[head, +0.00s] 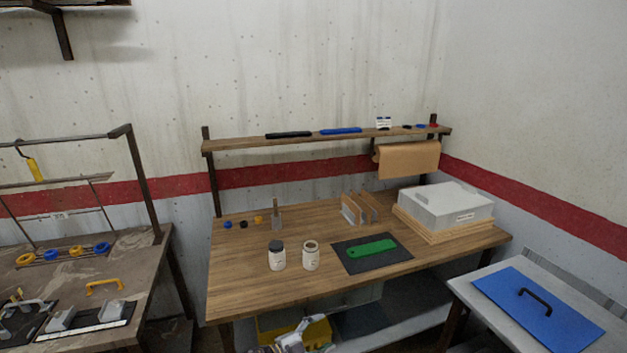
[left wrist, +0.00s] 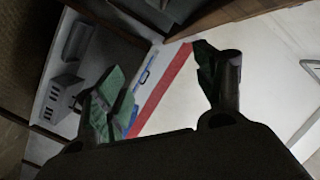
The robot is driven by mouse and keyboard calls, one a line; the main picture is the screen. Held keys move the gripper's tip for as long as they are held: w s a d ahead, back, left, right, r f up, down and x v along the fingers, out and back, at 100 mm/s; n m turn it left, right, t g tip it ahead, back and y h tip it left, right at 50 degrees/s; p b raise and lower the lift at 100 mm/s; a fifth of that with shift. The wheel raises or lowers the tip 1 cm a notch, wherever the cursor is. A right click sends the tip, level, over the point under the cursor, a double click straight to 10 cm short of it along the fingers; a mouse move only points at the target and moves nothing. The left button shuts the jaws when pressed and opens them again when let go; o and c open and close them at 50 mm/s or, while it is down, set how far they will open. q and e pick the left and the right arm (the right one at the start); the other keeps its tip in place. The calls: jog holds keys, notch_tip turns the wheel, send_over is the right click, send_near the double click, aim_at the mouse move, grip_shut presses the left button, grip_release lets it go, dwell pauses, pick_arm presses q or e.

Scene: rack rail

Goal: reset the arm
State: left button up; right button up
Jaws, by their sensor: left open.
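Beyond the fingers are a pale wall and a red stripe. My right gripper is in neither view.
On the workbench stand two white jars (head: 278,260) (head: 311,257), a green piece on a dark mat (head: 371,248), wooden dividers (head: 359,208) and a grey box (head: 444,206). A cluttered bench (head: 140,262) is at left; a side table with a blue panel (head: 525,315) is at right.

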pick_arm(q)
jog(key=s+a+f+n+t+y, duration=0.1)
jog(key=s+a+f+n+y, duration=0.15)
jog(key=a+f+n, duration=0.4)
jog(key=s+a+f+n+t+y, duration=0.1)
jog(key=s+a+f+y, duration=0.2)
jog(key=f, duration=0.6)
jog(key=s+a+f+n+g+y, duration=0.1)
jog(key=s+a+f+n+y, duration=0.15)
jog(key=s+a+f, duration=0.45)
jog(key=s+a+f+n+g+y, duration=0.1)
jog(key=s+a+f+n+y, duration=0.2)
jog(key=f, duration=0.5)
jog(key=s+a+f+n+g+y, duration=0.1)
jog(key=s+f, duration=0.4)
jog(key=s, duration=0.8)
jog(key=s+a+f+n+g+y, duration=0.1)
jog(key=s+a+f+g, duration=0.3)
jog(key=s, duration=0.9)
jog(key=s+a+f+n+g+y, duration=0.1)
jog(key=s+a+f+n+g, duration=0.1)
jog(key=s, duration=1.1)
notch_tip(320, 180, down, 4)
jog(key=shift+s+a+r+n+g, duration=0.15)
jog(key=shift+a+n+g, duration=0.15)
jog(key=shift+a+g, duration=0.55)
